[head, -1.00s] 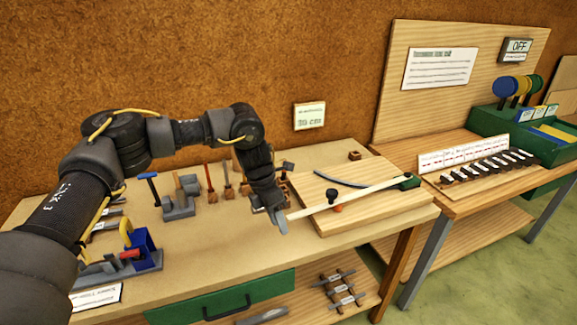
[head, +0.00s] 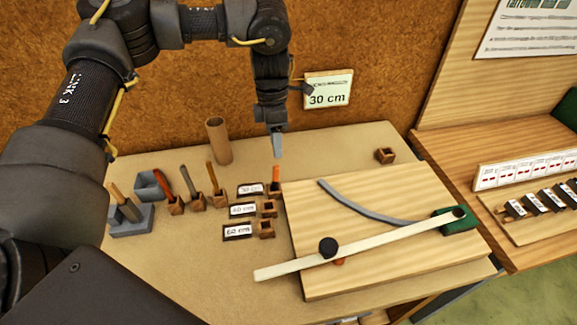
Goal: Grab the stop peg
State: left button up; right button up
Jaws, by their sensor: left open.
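An orange peg (head: 276,178), which looks like the stop peg, stands upright in the small wooden socket beside the "30 cm" label (head: 250,189). My left gripper (head: 278,150) is open and empty, pointing down just above the peg's top. Its fingers look edge-on, and I cannot tell whether they touch the peg. Two more wooden sockets (head: 267,227) in front look empty. My right gripper is not in view.
A wooden board (head: 390,190) at right carries a pale strip (head: 400,233) with a black knob (head: 328,247) and a curved grey strip (head: 365,207). Several handled tools (head: 188,182) and a cardboard tube (head: 218,142) stand left. A "30 cm" sign (head: 328,89) is on the wall.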

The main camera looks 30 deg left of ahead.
pick_arm(q)
send_over(277, 180)
jog(key=s+a, duration=0.1)
notch_tip(277, 180, down, 2)
jog(key=w+f, duration=0.1)
jog(key=w+f+p, duration=0.1)
jog(key=f, duration=0.1)
jog(key=shift+s+f+p, duration=0.1)
jog(key=shift+f+p, duration=0.3)
jog(key=shift+f, duration=0.05)
jog(key=f, duration=0.1)
jog(key=f+p, duration=0.1)
jog(key=f, duration=0.1)
jog(key=shift+d+f, duration=0.25)
jog(key=shift+f, duration=0.45)
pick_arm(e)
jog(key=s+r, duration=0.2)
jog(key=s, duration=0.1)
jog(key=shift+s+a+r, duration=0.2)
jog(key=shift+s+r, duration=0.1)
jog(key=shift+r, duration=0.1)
pick_arm(q)
jog(key=shift+s+r, duration=0.1)
jog(key=shift+c, duration=0.3)
grip_shut()
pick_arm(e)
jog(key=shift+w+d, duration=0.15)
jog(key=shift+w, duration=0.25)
